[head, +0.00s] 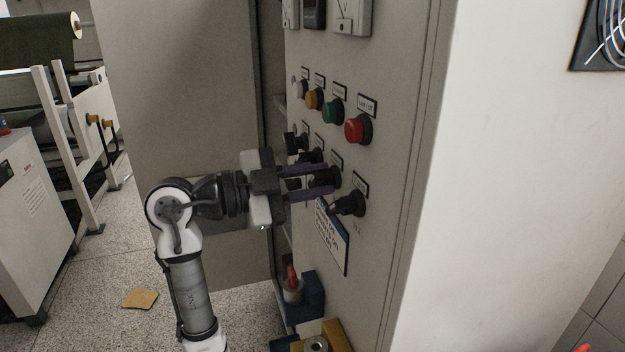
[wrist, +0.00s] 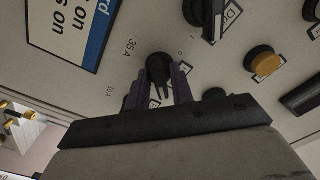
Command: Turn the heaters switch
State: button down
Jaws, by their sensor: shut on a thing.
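My gripper (head: 331,179) reaches in from the left to the grey control panel (head: 397,140). Its two purple-grey fingers are shut on a black rotary switch (wrist: 159,69). In the wrist view (wrist: 161,85) one finger lies on each side of the knob, and "35 A" is printed beside it. No heaters label is readable, so I cannot tell from lettering whether this is the heaters switch. Another black switch (head: 349,204) sits to the lower right in the head view, and more black switches (head: 296,140) sit to the upper left, partly hidden by my gripper.
A row of buttons, including yellow (head: 313,99), green (head: 331,113) and red (head: 356,130), is above the switches. A blue-and-white sign (head: 333,240) is below. An open cabinet door (head: 180,75) stands behind my arm. Blue connectors (head: 310,298) protrude lower down.

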jog(key=n, duration=0.4)
jog(key=shift+n, duration=0.4)
jog(key=n, duration=0.4)
jog(key=shift+r+n+p, duration=0.1)
jog(key=shift+n+p, duration=0.2)
jog(key=n+p, duration=0.2)
jog(key=n, duration=0.2)
jog(key=shift+n, duration=0.3)
jog(key=shift+w+n+p, duration=0.1)
jog(key=shift+n+p, duration=1)
jog(key=shift+n, duration=0.8)
jog(key=c, duration=1.5)
grip_release()
